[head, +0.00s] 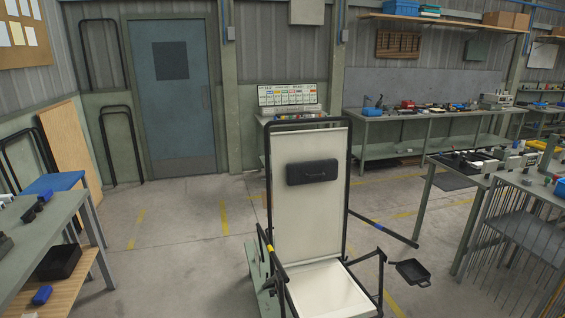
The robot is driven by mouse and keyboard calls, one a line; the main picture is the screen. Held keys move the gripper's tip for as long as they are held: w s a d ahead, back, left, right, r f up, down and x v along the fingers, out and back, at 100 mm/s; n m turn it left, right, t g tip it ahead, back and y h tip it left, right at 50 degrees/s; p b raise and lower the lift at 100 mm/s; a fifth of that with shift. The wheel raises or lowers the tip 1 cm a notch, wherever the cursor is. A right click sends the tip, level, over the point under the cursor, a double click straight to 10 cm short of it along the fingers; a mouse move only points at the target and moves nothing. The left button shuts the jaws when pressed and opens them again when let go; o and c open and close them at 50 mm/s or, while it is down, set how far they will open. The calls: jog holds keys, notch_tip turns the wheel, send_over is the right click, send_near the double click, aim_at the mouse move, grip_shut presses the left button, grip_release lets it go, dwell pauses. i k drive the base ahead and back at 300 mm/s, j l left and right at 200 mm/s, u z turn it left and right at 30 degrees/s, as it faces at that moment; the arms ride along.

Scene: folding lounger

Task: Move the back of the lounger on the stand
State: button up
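The lounger's back (290,215) is a tall cream panel in a black tube frame, near the middle of the head view, and looks close to upright. The cream seat (330,290) extends toward me from the back's foot and is cut off by the lower edge. Black armrest tubes flank the seat, with a yellow mark on the left one. A grey-green stand (262,282) shows at the lower left of the lounger, mostly hidden. My gripper is not in view.
A black pan-like tray (412,272) is right of the seat. Workbenches stand at left (45,235) and right (485,170). The floor left of the lounger (175,260) is clear.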

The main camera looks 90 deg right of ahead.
aim_at(308, 218)
jog(key=i+l+z, duration=0.2)
jog(key=z, duration=0.2)
jog(key=i+l+z, duration=0.15)
jog(key=i+z, duration=0.5)
jog(key=z, duration=0.15)
jog(key=i+z, duration=0.4)
jog(key=i+j+z, duration=0.15)
jog(key=z, duration=0.25)
jog(key=i+l+z, duration=0.15)
jog(key=i+z, duration=0.15)
jog(key=i, duration=0.2)
jog(key=i+z, duration=0.25)
jog(key=i, duration=0.25)
jog(key=i+l+u, duration=0.15)
jog(key=l+u, duration=0.4)
jog(key=i+l+u, duration=0.1)
jog(key=l+u, duration=0.2)
jog(key=l, duration=0.15)
